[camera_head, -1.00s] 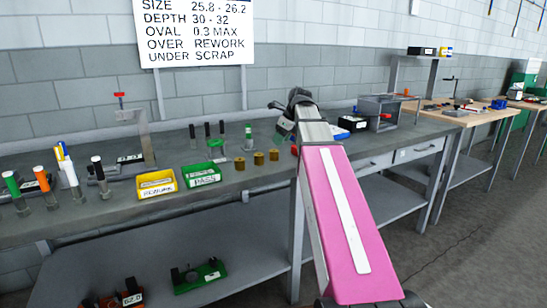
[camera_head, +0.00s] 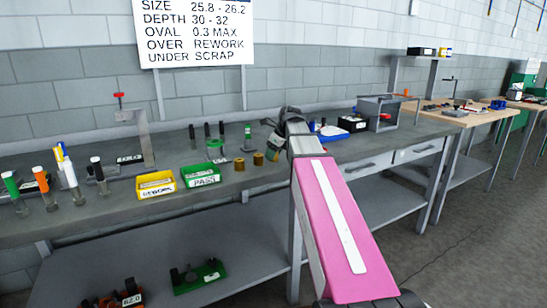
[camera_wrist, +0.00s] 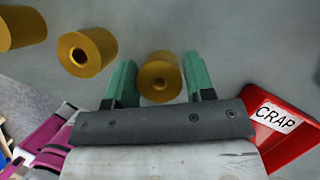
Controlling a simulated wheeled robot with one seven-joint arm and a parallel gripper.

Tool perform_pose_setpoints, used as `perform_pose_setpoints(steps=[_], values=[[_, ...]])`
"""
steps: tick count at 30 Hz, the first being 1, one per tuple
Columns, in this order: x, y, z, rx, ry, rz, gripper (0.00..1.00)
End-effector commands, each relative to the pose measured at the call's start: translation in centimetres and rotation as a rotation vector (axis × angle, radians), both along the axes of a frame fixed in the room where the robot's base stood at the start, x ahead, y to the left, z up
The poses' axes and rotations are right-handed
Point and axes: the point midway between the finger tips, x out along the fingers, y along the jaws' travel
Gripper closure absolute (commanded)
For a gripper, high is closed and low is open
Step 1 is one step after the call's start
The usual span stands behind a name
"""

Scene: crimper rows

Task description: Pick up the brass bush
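Three brass bushes stand on the grey bench in the wrist view. One brass bush (camera_wrist: 160,77) is between the two green fingertips of my gripper (camera_wrist: 160,82), with a finger close along each side. Whether the fingers touch it is hard to tell; they look open around it. Another bush (camera_wrist: 87,52) is just left, and a third bush (camera_wrist: 20,28) is at the upper left corner.
A red scrap tray (camera_wrist: 290,120) lies close right of my gripper. Green pass tray (camera_head: 202,175) and yellow rework tray (camera_head: 156,184) stand left on the bench. Dark pins and a green-topped gauge (camera_head: 248,138) stand behind the bushes.

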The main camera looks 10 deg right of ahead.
Motion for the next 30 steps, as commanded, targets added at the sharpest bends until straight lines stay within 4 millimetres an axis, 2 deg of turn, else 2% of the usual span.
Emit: perform_pose_setpoints(steps=[1, 3, 17, 22, 25, 30], values=[[0.0, 0.0, 0.0, 0.000, 0.000, 0.000, 0.68], [0.0, 0.0, 0.0, 0.000, 0.000, 0.000, 0.90], [0.0, 0.0, 0.7, 0.001, -0.001, 0.000, 0.90], [0.1, 0.0, 2.4, 0.001, -0.002, 0.000, 0.90], [0.1, 0.0, 4.2, 0.000, -0.003, 0.000, 0.90], [-3.8, 2.1, 6.4, 0.000, -0.003, 0.002, 0.90]])
